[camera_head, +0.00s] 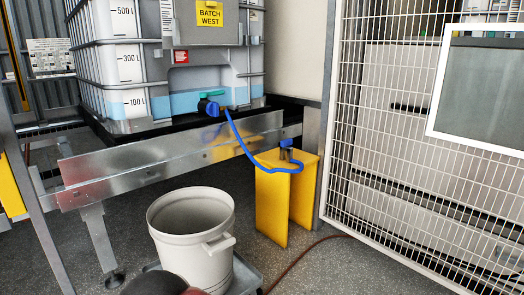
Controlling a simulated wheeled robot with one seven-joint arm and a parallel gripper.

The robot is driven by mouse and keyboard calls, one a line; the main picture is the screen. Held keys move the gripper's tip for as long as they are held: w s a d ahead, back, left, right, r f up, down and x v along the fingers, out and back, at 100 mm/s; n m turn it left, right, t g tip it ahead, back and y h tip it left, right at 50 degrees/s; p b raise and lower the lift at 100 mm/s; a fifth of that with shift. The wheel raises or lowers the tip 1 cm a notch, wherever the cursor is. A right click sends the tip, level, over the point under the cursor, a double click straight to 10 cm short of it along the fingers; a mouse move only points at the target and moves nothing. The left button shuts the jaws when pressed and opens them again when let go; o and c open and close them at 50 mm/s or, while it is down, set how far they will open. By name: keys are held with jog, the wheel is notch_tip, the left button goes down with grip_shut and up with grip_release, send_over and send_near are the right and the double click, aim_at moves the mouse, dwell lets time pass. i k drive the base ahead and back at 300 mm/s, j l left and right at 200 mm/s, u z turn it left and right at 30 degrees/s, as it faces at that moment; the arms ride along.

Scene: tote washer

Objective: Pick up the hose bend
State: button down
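A thin blue hose (244,146) runs from the blue-capped valve (209,108) at the foot of the tank down to a yellow stand (272,204). Its bend (297,174) curls around at the top of the stand, close to a short dark and blue fitting (286,149). I cannot tell whether the hose is joined to that fitting. I cannot make out any other separate bend piece. My gripper is not clearly in view. A dark and reddish rounded shape shows at the bottom edge, in front of the bucket, and I cannot tell what it is.
A white bucket (190,240) stands on a grey base in front. The tank (160,55) rests on a dark tray above a metal beam (170,155). A white mesh fence (420,150) closes off the right. A dark red hose (305,252) lies on the floor.

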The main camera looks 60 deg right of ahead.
aim_at(284, 146)
jog(key=z, duration=2)
